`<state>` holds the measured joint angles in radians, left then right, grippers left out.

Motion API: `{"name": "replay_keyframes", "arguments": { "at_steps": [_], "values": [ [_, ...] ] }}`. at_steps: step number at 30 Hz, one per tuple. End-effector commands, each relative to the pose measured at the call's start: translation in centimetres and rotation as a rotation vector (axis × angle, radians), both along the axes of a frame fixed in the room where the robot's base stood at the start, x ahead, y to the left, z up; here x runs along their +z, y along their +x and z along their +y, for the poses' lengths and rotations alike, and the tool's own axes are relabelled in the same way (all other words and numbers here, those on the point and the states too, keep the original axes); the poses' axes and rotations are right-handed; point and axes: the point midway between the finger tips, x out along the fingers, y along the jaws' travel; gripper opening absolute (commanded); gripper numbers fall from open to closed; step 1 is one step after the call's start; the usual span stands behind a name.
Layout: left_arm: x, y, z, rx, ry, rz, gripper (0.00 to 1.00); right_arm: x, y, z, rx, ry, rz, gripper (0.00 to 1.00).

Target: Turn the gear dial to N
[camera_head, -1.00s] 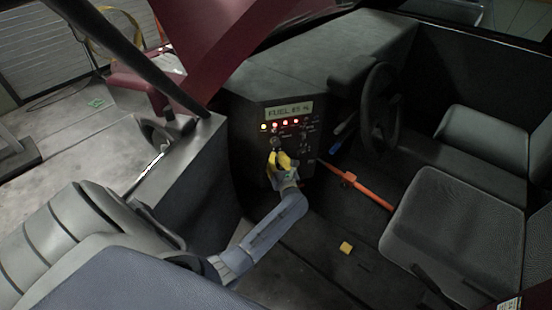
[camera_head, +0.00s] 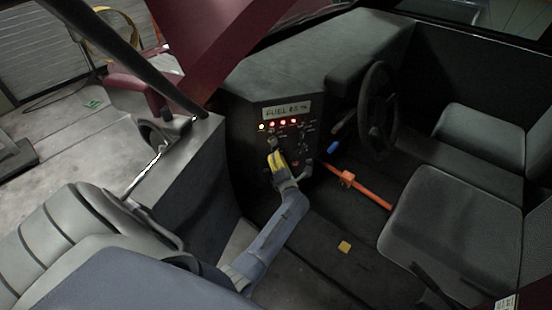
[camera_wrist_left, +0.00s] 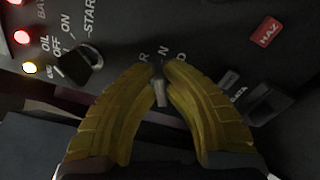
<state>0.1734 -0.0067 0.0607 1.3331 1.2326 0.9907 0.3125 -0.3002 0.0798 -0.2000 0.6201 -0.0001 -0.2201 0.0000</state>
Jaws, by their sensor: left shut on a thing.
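The gear dial (camera_wrist_left: 160,92) is a small grey knob in the left wrist view, below the printed letters R, N and D. Its tip points up near the N, but most of the knob is hidden between the fingers. My left gripper (camera_wrist_left: 160,72) has yellow fingers that close in from both sides on the dial. In the head view my left gripper (camera_head: 276,158) is at the dark control panel (camera_head: 246,108), under the display and the row of lights; the dial itself is hidden there. My right gripper is not in view.
Another black knob (camera_wrist_left: 80,66) marked OFF, ON and START is left of the fingers in the wrist view. A red HAZ button (camera_wrist_left: 265,31) is at upper right. In the head view, a steering wheel (camera_head: 364,118) and an orange bar (camera_head: 358,186) are right of the panel.

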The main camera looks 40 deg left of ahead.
Motion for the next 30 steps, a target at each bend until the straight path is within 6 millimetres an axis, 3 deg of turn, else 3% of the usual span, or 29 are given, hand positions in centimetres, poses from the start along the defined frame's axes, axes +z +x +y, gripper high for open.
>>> {"name": "replay_keyframes", "arguments": {
  "at_steps": [26, 27, 30],
  "values": [
    [0.04, 0.18, -0.03, -0.001, 0.089, 0.109, 0.00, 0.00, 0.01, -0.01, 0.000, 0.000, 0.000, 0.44],
    [0.04, 0.18, -0.03, -0.001, 0.089, 0.109, 0.11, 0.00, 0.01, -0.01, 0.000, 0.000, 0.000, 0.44],
    [0.02, 0.17, -0.03, -0.001, 0.089, 0.109, 0.23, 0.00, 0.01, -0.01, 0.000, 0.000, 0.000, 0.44]
  ]
}}
